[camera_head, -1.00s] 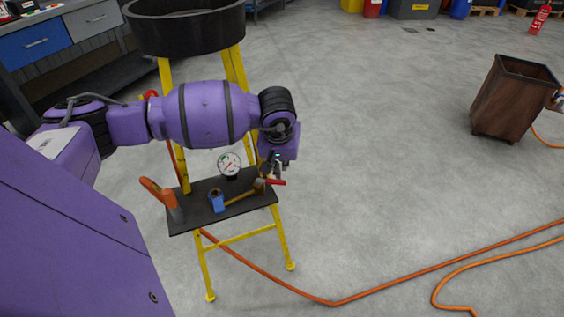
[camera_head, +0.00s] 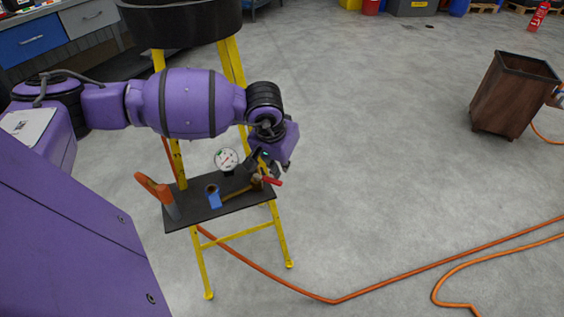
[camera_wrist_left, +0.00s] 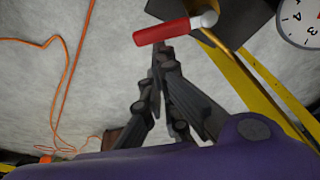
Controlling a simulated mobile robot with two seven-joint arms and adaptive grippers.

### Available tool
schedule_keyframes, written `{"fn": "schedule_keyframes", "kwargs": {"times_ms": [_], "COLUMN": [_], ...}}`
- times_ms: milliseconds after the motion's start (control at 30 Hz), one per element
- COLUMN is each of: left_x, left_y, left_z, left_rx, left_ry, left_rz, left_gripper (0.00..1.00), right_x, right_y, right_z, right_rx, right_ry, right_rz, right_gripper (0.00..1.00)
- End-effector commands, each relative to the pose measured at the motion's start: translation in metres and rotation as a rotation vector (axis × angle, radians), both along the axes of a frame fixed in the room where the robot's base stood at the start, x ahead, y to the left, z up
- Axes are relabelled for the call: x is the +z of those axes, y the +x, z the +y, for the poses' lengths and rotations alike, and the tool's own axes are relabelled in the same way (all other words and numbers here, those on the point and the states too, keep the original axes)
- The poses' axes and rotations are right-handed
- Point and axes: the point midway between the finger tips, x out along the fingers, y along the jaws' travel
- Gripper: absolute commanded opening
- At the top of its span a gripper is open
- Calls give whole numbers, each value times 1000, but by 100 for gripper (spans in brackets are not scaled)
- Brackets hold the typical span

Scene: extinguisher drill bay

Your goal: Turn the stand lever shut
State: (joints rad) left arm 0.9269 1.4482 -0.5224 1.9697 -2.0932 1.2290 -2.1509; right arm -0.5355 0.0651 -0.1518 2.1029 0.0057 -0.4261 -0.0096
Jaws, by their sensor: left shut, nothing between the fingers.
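The stand lever is a short red handle (camera_head: 272,181) at the right edge of the yellow stand's dark shelf (camera_head: 240,206). In the left wrist view the red lever (camera_wrist_left: 162,33) lies slightly tilted, with a pale round knob at its right end. My left gripper (camera_head: 263,170) is just above and behind the lever. In the left wrist view its fingertips (camera_wrist_left: 158,50) are together, empty, and close to the lever's middle; I cannot tell whether they touch it. My right gripper is not in view.
On the shelf are a white dial gauge (camera_head: 226,160), a blue object (camera_head: 213,197), an orange-handled tool (camera_head: 154,187) and a wooden-handled tool (camera_head: 240,190). A black tub (camera_head: 185,25) tops the stand. An orange hose (camera_head: 385,287) crosses the floor. A brown bin (camera_head: 510,98) stands right.

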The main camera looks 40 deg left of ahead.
Motion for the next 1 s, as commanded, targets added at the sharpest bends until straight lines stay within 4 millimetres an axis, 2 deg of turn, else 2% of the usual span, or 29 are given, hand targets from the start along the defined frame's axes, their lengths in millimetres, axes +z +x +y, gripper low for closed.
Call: {"fn": "schedule_keyframes", "kwargs": {"times_ms": [200, 600, 1000], "left_x": [-3, -2, -1], "left_y": [-13, -34, -45], "left_z": [-8, -19, -21], "left_rx": [-208, -201, -199], "left_ry": [2, 1, 0], "left_rz": [5, 3, 2], "left_gripper": [0, 0, 0], "right_x": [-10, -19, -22], "right_y": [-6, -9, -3], "right_z": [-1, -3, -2], "right_rx": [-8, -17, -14], "right_ry": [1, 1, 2], "right_rz": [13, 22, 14], "right_gripper": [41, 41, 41]}}
